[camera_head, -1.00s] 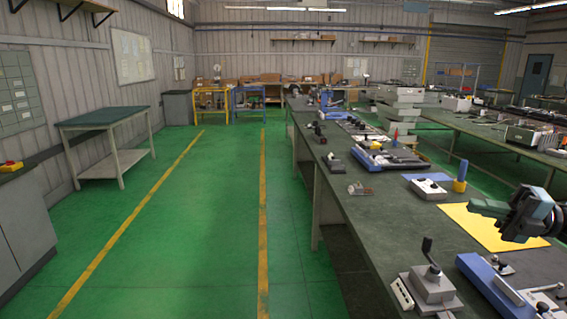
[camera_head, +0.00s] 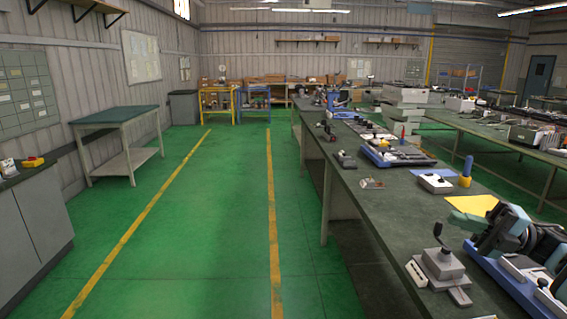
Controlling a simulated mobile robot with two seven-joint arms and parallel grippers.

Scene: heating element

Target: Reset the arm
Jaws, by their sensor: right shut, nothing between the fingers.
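My right gripper (camera_head: 463,222) comes in from the right edge, above the near part of the long workbench (camera_head: 395,215). Its pale green fingers are shut with nothing between them and point left. My right arm's dark wrist hides part of the bench and part of a yellow sheet (camera_head: 473,204). A blue-based device (camera_head: 500,272) lies below the wrist. My left gripper and arm are out of view.
A grey device with an upright lever (camera_head: 440,265) stands at the bench's near edge. A white box (camera_head: 435,183) and a yellow-and-blue upright piece (camera_head: 466,172) stand farther back. The green floor (camera_head: 205,225) on the left is open between yellow lines.

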